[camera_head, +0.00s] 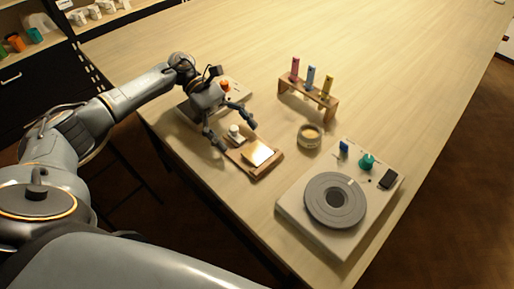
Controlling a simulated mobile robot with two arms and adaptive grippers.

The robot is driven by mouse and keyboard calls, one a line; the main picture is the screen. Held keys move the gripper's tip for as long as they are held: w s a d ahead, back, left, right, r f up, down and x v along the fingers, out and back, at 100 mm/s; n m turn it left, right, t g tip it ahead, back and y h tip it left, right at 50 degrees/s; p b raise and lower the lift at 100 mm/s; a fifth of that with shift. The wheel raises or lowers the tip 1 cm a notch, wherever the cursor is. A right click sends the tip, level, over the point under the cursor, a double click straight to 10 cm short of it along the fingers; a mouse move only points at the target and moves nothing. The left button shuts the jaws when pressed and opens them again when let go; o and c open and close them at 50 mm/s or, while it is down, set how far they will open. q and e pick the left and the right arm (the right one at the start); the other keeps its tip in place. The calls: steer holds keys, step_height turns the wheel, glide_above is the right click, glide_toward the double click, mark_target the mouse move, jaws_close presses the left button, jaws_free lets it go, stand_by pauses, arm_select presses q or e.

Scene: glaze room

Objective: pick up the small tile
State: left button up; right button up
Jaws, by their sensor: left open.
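A small pale square tile (258,153) lies near the right end of a wooden tray (270,169) on the table and catches the light. A small whitish knobbed piece (236,131) stands near the tray's other end. My left gripper (235,136) reaches in from the left with its two fingers spread above that end. The knobbed piece shows between the fingers, and the tile is a short way beyond the fingertips. Nothing is held. I cannot tell how high the fingertips are. My right gripper is out of view.
A pale device with an orange knob (225,85) is behind my left gripper. A wooden rack (309,93) holds three coloured vials. A small round pot (309,136) and a wheel unit (292,204) stand to the right. The far table is clear.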

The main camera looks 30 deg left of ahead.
mark_target(251, 147)
arm_select(q)
steer(key=x, duration=0.2)
steer(key=p+x, duration=0.1)
steer(key=shift+d+r, duration=0.2)
steer(key=shift+d, duration=0.1)
steer(key=shift+c, duration=0.2)
steer(key=shift+w, duration=0.1)
steer(key=c, duration=1.2)
steer(key=shift+c, duration=0.2)
